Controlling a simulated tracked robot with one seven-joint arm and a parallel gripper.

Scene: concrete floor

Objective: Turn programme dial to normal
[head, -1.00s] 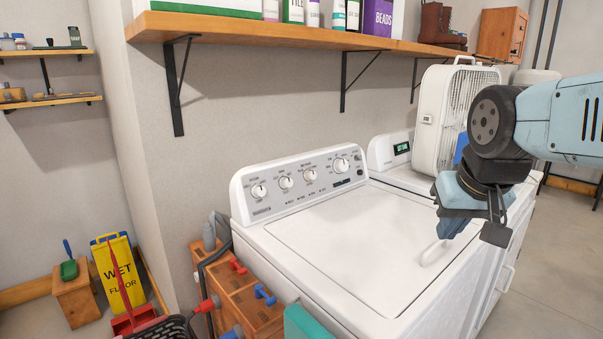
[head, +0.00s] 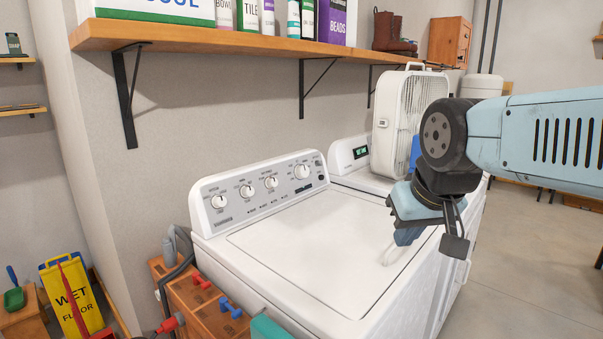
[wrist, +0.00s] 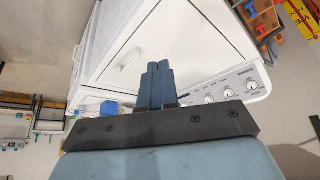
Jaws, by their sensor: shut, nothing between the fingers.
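The white washer's control panel (head: 255,205) faces me at the back of the machine in the head view. It has several white dials. The largest dial (head: 302,172) sits at the panel's right end, and three smaller dials, including the leftmost (head: 218,201), sit to its left. The dial labels are too small to read. In the wrist view the panel (wrist: 225,92) lies beyond my fingers, to the right. My gripper (head: 405,236) hangs above the right side of the washer lid, apart from the dials. In the wrist view its fingers (wrist: 157,70) are together with nothing between them.
A second white machine with a green display (head: 361,152) stands behind right, with a box fan (head: 410,120) on it. A wooden shelf (head: 240,45) with bottles and boxes overhangs the panel. Wooden crates (head: 205,308) stand at the washer's left. The lid (head: 310,250) is clear.

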